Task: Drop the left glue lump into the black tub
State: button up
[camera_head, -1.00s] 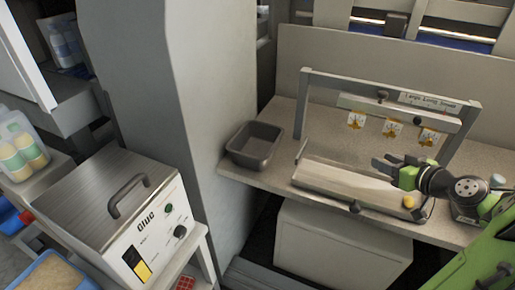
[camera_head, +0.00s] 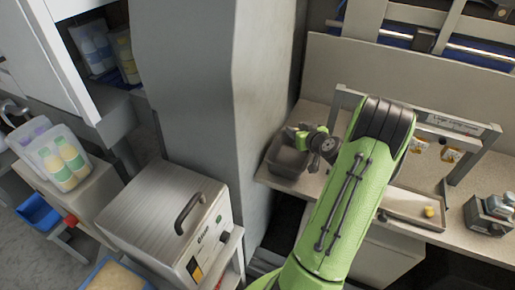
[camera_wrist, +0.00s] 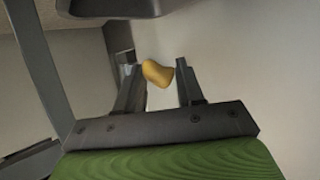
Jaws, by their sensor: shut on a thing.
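My gripper (camera_wrist: 160,70) is shut on a yellow glue lump (camera_wrist: 156,73), which shows between the fingertips in the wrist view. In the head view my gripper (camera_head: 300,136) is at the black tub (camera_head: 284,170), overlapping its back right part. I cannot tell how high it is above the rim. The lump cannot be made out there. A dark rim, seemingly the tub's (camera_wrist: 108,10), shows at the top of the wrist view. Another yellow lump (camera_head: 429,211) lies on the shallow tray (camera_head: 405,203) at right.
A metal frame (camera_head: 480,150) with hanging yellow-marked pieces stands behind the tray. My arm hides part of the bench, tray and frame. A grey column (camera_head: 215,100) stands close left of the tub. A glue machine (camera_head: 170,215) is at lower left.

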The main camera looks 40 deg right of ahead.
jog(key=f+b, duration=0.1)
jog(key=f, duration=0.2)
jog(key=f+b, duration=0.2)
jog(key=f, duration=0.1)
jog(key=shift+s+d+f, duration=0.1)
jog(key=shift+s+f, duration=0.05)
jog(key=shift+s, duration=0.05)
jog(key=o, duration=1.1)
jog(key=shift+s, duration=0.1)
jog(key=b+v, duration=0.2)
jog(key=v, duration=1.3)
jog(key=shift+s, duration=0.3)
